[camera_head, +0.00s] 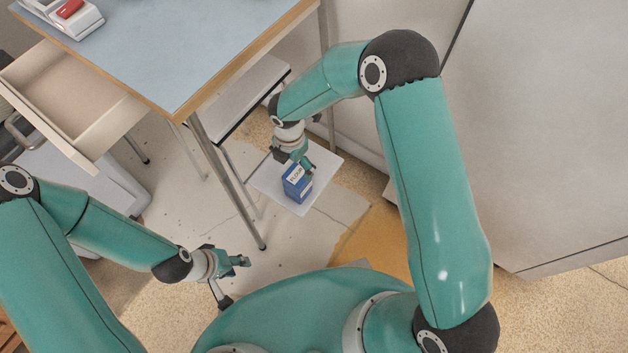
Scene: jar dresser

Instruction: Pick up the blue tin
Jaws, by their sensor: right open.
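The blue tin (297,186) with a white label stands upright on a white square board (322,179) low beside the table. My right gripper (298,164) is right above the tin, pointing down, with its fingers close to the tin's top. It is open; whether a finger touches the tin I cannot tell. My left gripper (236,281) is held over the floor at the lower left, away from the tin. Its fingers look apart, with nothing between them.
A blue-topped table (165,50) stands at the upper left, its leg (232,190) left of the tin. An open, empty drawer (70,90) juts out below it. A red and white device (68,12) lies on top. A large pale cabinet (560,130) fills the right.

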